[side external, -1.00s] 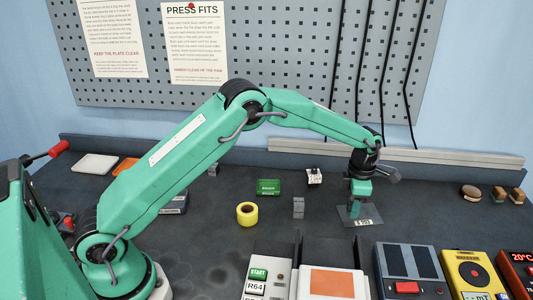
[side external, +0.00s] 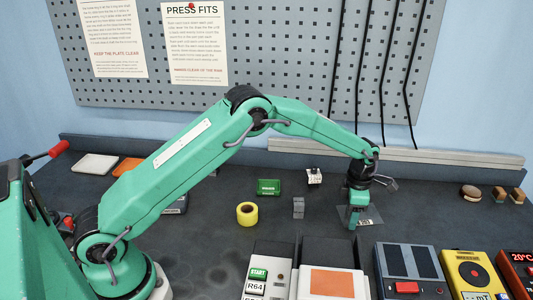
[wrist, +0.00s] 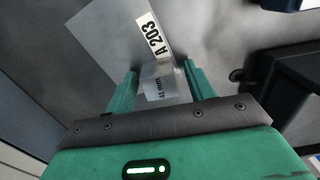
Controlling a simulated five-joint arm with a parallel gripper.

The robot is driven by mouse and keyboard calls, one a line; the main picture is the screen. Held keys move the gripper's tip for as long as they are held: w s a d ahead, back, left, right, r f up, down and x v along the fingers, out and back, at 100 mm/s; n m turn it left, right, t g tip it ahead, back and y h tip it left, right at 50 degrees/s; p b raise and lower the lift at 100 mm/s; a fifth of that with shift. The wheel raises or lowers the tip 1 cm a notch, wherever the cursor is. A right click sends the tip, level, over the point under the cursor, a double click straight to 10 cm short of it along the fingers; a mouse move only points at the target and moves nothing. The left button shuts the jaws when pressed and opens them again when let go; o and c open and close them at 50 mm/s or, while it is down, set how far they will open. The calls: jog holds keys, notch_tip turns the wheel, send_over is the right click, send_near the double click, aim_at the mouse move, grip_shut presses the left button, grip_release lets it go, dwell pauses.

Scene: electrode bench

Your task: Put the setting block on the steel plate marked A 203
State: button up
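The setting block (wrist: 163,88), a pale grey block marked 41 mm, is between the two fingers of my gripper (wrist: 160,80) in the wrist view. The fingers appear shut on it, with the block edges close to their inner sides. The steel plate (wrist: 112,42) with the white A 203 label lies directly below and beyond the block. In the side view my gripper (side external: 353,223) is low over the plate (side external: 374,213), and the fingers cover part of the label. The block cannot be made out there, and whether it touches the plate is unclear.
A grey block (side external: 298,208), a yellow tape roll (side external: 247,213) and a green box (side external: 268,187) stand left of the plate. A grey device with a red button (side external: 407,273) and a yellow meter (side external: 467,272) are at front right.

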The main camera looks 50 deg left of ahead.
jog(key=shift+r, duration=0.15)
notch_tip(320, 180, up, 12)
dwell(0.7)
dwell(0.5)
jog(key=s+a+r+m+t, duration=0.1)
jog(key=s+a+r+m, duration=0.3)
jog(key=s+r+m, duration=0.3)
jog(key=s+a+r+m+t, duration=0.2)
jog(key=s+a+r+m, duration=0.1)
jog(key=s+r+m, duration=0.4)
jog(key=s+a+f+m+t, duration=0.1)
jog(key=s+a+m, duration=0.1)
jog(key=s+m, duration=0.4)
jog(key=s+a+f+m+t, duration=0.1)
jog(key=s+m, duration=0.6)
jog(key=s, duration=0.8)
jog(key=shift+s+a+t, duration=0.2)
jog(key=shift+a+t, duration=0.1)
jog(key=shift+a, duration=0.45)
